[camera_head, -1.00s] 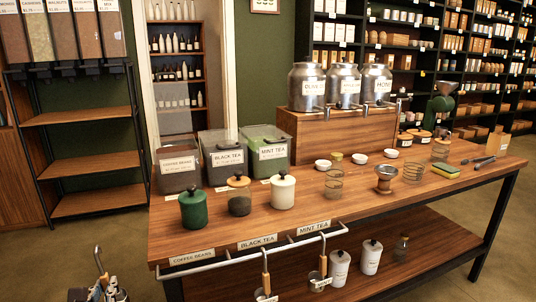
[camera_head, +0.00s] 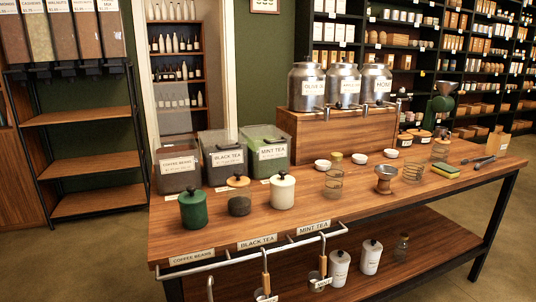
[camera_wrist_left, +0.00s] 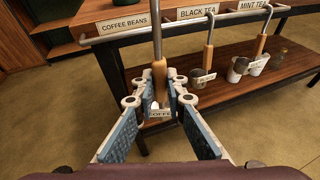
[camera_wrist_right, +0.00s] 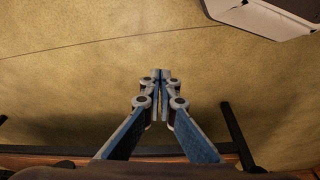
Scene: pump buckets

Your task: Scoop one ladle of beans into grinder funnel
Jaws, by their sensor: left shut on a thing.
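My left gripper (camera_wrist_left: 160,92) is shut on the wooden handle of a ladle (camera_wrist_left: 159,75) with a "COFFEE" tag. In the left wrist view its metal shaft rises upright in front of the rail. In the head view only the hooked top of the ladle (camera_head: 210,284) shows, just below the rail and apart from it; its bowl is hidden. The coffee beans bin (camera_head: 178,180) stands at the table's left. The green grinder (camera_head: 437,110) with its funnel (camera_head: 446,88) stands at the far right end. My right gripper (camera_wrist_right: 160,78) is shut and empty above the floor.
The rail (camera_head: 200,266) runs along the table's front edge, with black tea (camera_head: 265,268) and mint tea (camera_head: 322,262) ladles hanging on it. A green jar (camera_head: 193,209) stands before the coffee bin. Steel dispensers (camera_head: 307,88) stand behind. A metal dripper (camera_head: 385,179) stands mid-table.

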